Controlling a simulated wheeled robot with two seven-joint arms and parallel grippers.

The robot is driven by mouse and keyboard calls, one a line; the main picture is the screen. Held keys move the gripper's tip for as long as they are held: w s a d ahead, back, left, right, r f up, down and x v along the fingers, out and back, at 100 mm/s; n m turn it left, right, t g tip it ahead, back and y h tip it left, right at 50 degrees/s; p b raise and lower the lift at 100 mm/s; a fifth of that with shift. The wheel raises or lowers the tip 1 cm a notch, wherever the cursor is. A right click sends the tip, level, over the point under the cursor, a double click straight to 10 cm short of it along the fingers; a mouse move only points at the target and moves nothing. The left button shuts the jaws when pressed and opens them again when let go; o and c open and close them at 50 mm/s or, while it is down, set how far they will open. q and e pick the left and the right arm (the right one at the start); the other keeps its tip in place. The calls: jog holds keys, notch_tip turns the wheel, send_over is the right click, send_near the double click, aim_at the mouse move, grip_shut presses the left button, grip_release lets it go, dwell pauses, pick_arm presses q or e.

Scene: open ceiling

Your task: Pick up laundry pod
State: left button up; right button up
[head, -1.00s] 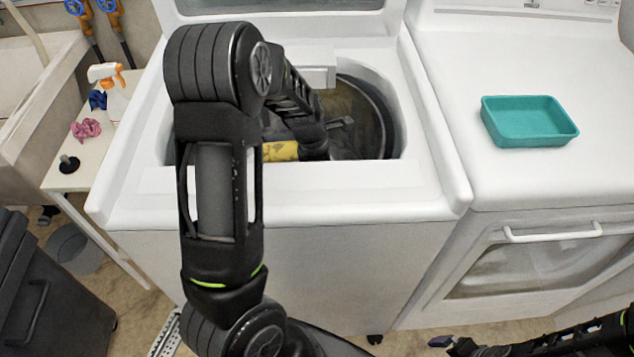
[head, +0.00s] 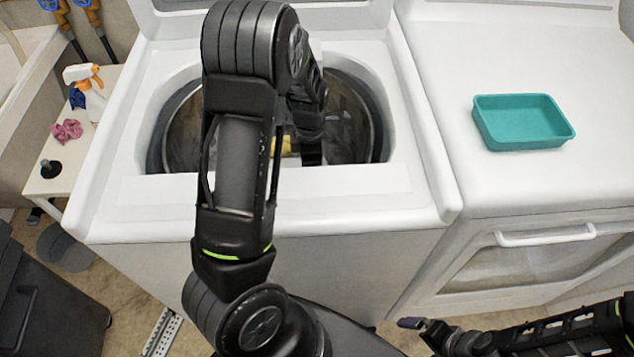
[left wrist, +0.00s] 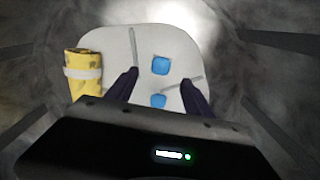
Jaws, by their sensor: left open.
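Two small blue laundry pods lie on a pale, rounded surface in the left wrist view: one pod (left wrist: 161,66) is farther off, the other pod (left wrist: 158,101) is nearer. My left gripper (left wrist: 163,82) is open and empty, with its dark fingers either side of the pods in the picture. I cannot tell how far above them the fingers are. In the head view my left arm reaches into the open washer (head: 400,190).
A yellow roll with a white band (left wrist: 83,72) lies left of the pods; thin grey sticks are near them. The washer's rim surrounds my left arm. A teal tray (head: 525,143) sits on the right-hand machine (head: 560,190). A spray bottle (head: 88,95) stands at left.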

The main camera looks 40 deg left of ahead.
pick_arm(q)
jog(key=shift+s+r, duration=0.1)
jog(key=shift+s, duration=0.1)
jog(key=shift+f, duration=1.3)
jog(key=shift+w+f, duration=0.1)
jog(key=shift+f, duration=2.55)
grip_shut()
